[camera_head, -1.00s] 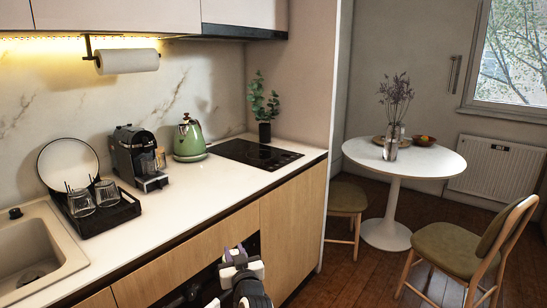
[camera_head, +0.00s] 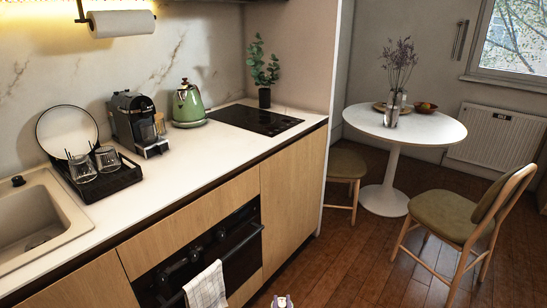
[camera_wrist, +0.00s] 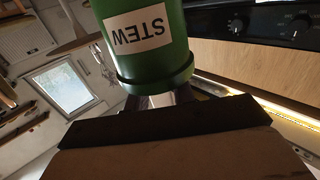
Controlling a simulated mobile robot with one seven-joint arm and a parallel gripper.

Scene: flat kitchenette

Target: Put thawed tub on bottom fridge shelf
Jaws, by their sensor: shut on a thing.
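A green tub (camera_wrist: 160,65) with a white label reading STEW fills the top middle of the wrist view, its lettering upside down there. My gripper (camera_wrist: 182,96) is shut on it near its dark rim; the fingers are mostly hidden. In the head view only a small part of my arm shows at the bottom edge, and the tub is out of sight. No fridge or fridge shelf can be made out in either view.
The oven (camera_head: 215,255) with a hanging towel (camera_head: 207,287) is below the counter (camera_head: 195,165). A chair (camera_head: 450,215) and round table (camera_head: 425,130) stand right. Wooden floor (camera_head: 355,255) between them is clear. Kettle (camera_head: 187,107) and coffee machine (camera_head: 130,120) stand on the counter.

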